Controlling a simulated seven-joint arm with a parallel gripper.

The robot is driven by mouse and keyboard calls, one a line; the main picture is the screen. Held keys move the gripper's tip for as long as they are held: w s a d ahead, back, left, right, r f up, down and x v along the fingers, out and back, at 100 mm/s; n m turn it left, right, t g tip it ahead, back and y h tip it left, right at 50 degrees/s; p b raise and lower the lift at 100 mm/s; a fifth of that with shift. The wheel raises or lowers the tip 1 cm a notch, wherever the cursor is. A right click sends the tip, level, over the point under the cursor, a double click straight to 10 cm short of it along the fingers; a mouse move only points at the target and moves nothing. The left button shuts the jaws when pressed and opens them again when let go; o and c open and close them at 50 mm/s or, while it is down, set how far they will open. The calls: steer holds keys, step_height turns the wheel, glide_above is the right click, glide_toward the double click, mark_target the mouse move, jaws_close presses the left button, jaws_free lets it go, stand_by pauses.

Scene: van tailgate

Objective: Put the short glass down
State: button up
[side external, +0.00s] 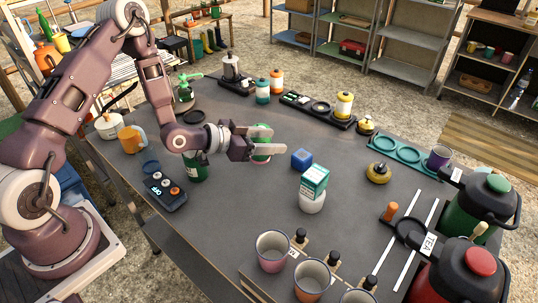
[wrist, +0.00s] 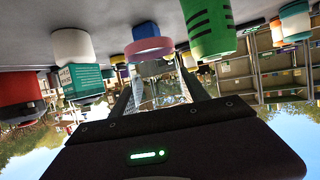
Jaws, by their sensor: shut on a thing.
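My gripper (side external: 265,142) is held level over the middle of the dark table, its two fingers reaching right. In the wrist view, which is upside down, the fingers close on a clear short glass (wrist: 160,88). The glass is hard to make out in the side view. A small green and pinkish thing (side external: 261,157) shows at the fingers there. In the wrist view a pink-ringed item (wrist: 150,47) and a green item with dark stripes (wrist: 208,28) lie past the fingertips. I cannot tell whether the glass touches the table (side external: 232,215).
Enamel mugs (side external: 272,250) line the front edge. A red urn (side external: 455,275) and a green urn (side external: 478,210) stand at right. Bare table lies front-left.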

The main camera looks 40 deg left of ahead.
step_height(320, 180, up, 8)
steer(key=w+a, duration=0.8)
steer(key=a, duration=0.2)
steer(key=w+a, duration=0.7)
steer(key=a, duration=0.3)
step_height(320, 180, down, 15)
steer(key=shift+f, duration=0.1)
steer(key=shift+f, duration=0.1)
steer(key=o, duration=1.5)
